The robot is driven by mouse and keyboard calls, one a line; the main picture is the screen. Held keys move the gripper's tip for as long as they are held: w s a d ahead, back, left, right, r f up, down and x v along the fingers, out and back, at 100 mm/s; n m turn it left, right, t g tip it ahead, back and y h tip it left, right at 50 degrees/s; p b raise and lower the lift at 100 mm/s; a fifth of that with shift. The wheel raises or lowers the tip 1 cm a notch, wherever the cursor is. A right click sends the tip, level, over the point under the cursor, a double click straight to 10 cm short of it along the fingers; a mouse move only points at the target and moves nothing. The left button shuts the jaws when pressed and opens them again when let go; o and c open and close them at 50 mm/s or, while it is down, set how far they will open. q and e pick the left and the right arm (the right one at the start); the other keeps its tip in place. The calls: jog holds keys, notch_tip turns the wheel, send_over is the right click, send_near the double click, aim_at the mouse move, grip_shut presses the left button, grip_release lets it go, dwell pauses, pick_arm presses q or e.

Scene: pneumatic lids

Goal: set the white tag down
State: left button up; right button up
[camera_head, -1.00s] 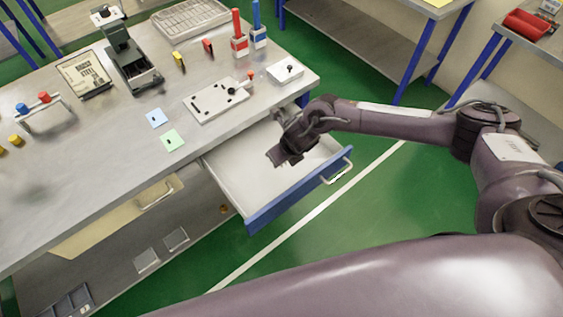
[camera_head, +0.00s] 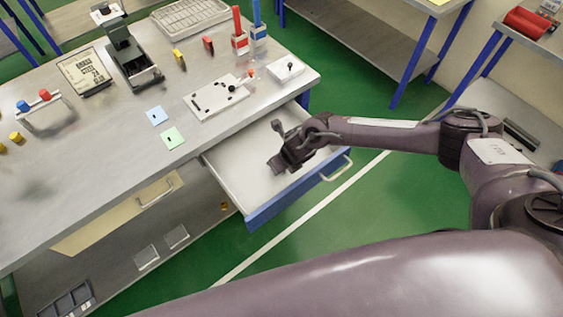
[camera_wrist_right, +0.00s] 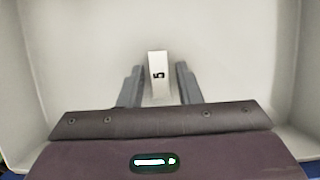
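The white tag (camera_wrist_right: 158,64) has a black mark like a 5 and shows in the right wrist view, between the two fingers of my right gripper (camera_wrist_right: 160,78). A narrow gap shows on each side of it, so the fingers look open around it. Behind it is the pale inside of the open drawer (camera_head: 232,172). In the head view my right gripper (camera_head: 276,146) is over or inside this drawer, with its fingers apart. The tag cannot be made out there, and whether it touches the drawer floor is unclear. My left gripper is not in view.
The drawer has a blue front (camera_head: 285,196) and a handle. The bench above holds a light plate with dark slots (camera_head: 215,97), a white box (camera_head: 285,70), a blue card (camera_head: 157,116) and a green card (camera_head: 172,138). The drawer floor around the gripper looks clear.

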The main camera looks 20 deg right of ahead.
jog(key=shift+o, duration=0.5)
jog(key=shift+r, duration=0.1)
jog(key=shift+r+p, duration=0.25)
jog(key=shift+p, duration=0.05)
jog(key=b+v, duration=0.1)
jog(key=v, duration=1)
jog(key=shift+s+r, duration=0.2)
jog(key=shift+r, duration=0.1)
